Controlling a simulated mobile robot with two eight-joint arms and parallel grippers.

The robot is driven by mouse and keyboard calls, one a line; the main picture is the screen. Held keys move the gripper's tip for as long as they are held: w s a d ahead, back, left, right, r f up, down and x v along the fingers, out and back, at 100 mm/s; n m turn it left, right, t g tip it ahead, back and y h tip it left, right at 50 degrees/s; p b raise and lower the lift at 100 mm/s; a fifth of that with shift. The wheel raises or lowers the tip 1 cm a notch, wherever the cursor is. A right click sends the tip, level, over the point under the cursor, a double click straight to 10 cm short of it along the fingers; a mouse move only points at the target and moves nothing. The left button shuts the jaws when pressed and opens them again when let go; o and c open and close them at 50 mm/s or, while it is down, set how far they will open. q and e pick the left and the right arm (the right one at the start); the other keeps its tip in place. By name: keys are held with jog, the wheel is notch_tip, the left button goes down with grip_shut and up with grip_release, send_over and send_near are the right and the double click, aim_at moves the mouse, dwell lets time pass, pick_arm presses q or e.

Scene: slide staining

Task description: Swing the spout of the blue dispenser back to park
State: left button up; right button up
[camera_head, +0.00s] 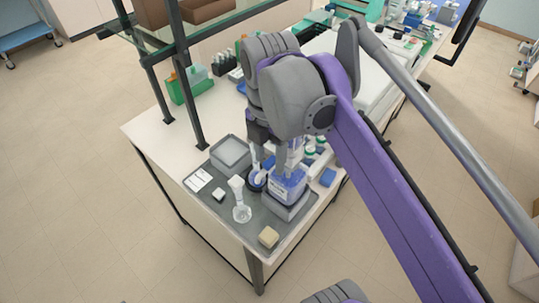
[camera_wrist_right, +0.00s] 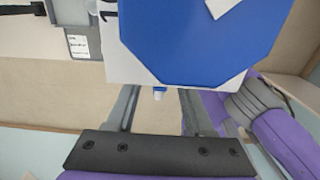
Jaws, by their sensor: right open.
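The blue dispenser (camera_head: 289,184) stands at the right end of the grey tray, partly covered by my right arm. In the right wrist view its blue and white body (camera_wrist_right: 195,45) fills the upper middle. A small pale spout tip (camera_wrist_right: 158,93) shows just below its lower edge. My right gripper (camera_wrist_right: 158,112) is open, with one finger on each side of the spout tip and a gap to each; contact does not show. In the head view the right gripper (camera_head: 274,163) is beside the dispenser, mostly hidden under my wrist. My left gripper is out of view.
The grey tray (camera_head: 215,208) also holds a grey basin (camera_head: 230,153), a clear glass vessel (camera_head: 241,213), a white card (camera_head: 198,180) and a beige block (camera_head: 268,237). A shelf post (camera_head: 188,105) rises behind. Blue and white items crowd the right; the bench's left corner is clear.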

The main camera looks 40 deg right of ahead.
aim_at(270, 161)
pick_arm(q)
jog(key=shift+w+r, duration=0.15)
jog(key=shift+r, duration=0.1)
pick_arm(e)
notch_tip(270, 161, up, 11)
jog(key=shift+f, duration=0.15)
dwell(0.6)
